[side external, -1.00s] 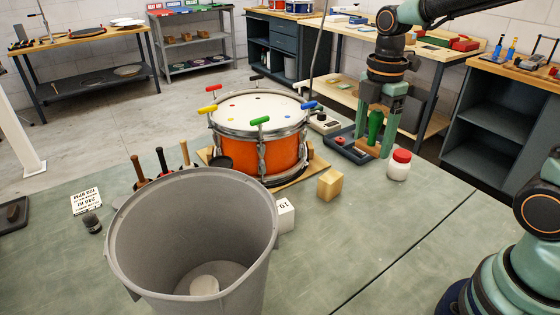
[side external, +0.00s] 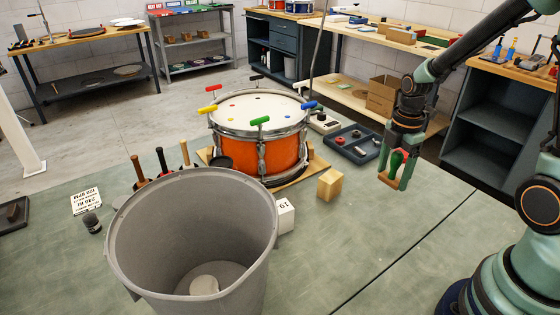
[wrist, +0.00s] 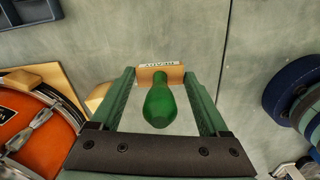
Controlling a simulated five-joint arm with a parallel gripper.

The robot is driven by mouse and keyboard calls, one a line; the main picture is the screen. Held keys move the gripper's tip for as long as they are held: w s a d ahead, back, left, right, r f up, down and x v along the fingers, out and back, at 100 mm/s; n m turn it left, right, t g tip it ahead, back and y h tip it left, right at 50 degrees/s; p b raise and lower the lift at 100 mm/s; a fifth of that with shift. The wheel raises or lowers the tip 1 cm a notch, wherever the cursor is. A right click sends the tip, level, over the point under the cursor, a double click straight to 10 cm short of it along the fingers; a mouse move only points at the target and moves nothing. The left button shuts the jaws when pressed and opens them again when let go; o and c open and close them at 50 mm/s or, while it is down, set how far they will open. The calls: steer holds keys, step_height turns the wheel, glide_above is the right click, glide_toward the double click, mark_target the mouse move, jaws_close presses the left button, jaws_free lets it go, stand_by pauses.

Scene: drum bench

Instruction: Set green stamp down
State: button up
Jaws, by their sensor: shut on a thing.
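The green stamp has a rounded green handle (side external: 396,162) and a wooden base (side external: 393,181). My gripper (side external: 399,172) is shut on it, with a finger on each side. In the wrist view the green handle (wrist: 160,104) sits between the fingers of my gripper (wrist: 160,80), and the wooden base with a printed label (wrist: 160,64) lies past it. The stamp is held over the right part of the bench top, near the dark tray. I cannot tell whether its base touches the surface.
A dark tray (side external: 352,157) with small items lies left of the stamp. The orange drum (side external: 238,156), a wooden block (side external: 330,184), a white numbered cube (side external: 285,215) and a grey bin (side external: 190,225) stand further left. The bench top (side external: 390,235) in front is clear.

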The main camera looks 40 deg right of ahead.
mark_target(383, 207)
steer(key=shift+f, duration=3.9)
steer(key=shift+f, duration=0.15)
steer(key=o, duration=1.2)
